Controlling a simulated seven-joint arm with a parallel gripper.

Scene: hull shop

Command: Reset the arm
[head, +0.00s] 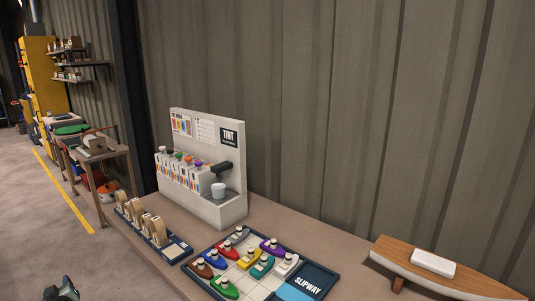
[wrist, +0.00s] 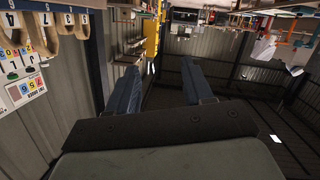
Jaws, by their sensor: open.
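My gripper (wrist: 160,72) shows in the wrist view with its two dark blue fingers spread apart and nothing between them. It points out over the open room, clear of the bench. In the head view a small dark part at the bottom left edge (head: 62,290) looks like part of my gripper; most of my arm is out of the picture there.
The bench holds a white tint dispenser (head: 232,205) with a cup, a rack of tape-like rolls (head: 181,249), a SLIPWAY tray (head: 318,281) with several coloured boat-shaped pieces, and a wooden hull (head: 400,254) with a white block (head: 433,262). Floor (head: 40,235) at left is clear.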

